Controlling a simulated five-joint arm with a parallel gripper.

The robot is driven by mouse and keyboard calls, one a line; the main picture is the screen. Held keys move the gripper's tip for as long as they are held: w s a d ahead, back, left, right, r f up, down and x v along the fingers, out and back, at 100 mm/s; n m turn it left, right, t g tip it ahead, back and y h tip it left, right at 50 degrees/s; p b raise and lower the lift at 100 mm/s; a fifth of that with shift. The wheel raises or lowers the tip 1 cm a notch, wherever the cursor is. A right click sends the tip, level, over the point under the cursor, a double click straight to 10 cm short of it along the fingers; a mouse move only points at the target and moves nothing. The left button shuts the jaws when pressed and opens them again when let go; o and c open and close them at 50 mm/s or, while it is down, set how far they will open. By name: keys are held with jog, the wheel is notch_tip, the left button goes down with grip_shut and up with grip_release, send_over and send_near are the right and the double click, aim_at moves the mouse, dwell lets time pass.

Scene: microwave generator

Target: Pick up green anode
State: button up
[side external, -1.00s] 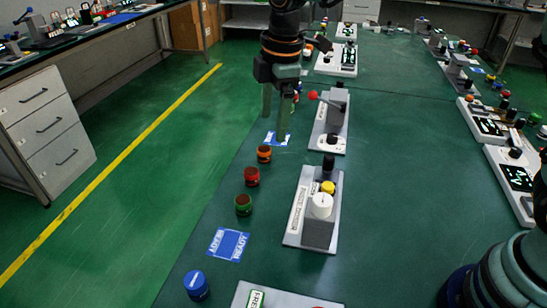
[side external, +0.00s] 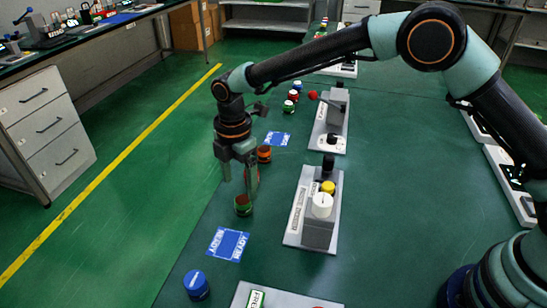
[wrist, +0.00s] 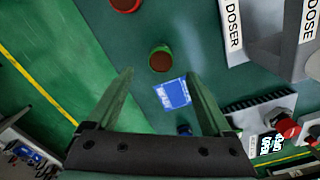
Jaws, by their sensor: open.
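The green anode (side external: 243,205), a small round green cup, stands on the dark green table left of the doser unit. In the wrist view the green anode (wrist: 160,58) shows a brown top and lies just beyond the fingertips, roughly midway between them. My gripper (side external: 239,187) is open and empty, pointing down beside and above the green anode. In the wrist view my gripper (wrist: 158,74) shows both fingers spread wide.
An orange cup (side external: 264,155) stands behind my gripper. A blue card (side external: 228,244) and a blue cup (side external: 196,285) lie nearer the camera. The doser unit (side external: 317,215) stands to the right. The table's left edge is close to my gripper.

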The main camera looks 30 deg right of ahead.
aim_at(243, 200)
jog(key=shift+d+f, duration=0.2)
jog(key=shift+f, duration=2.5)
jog(key=shift+r, duration=0.1)
grip_shut()
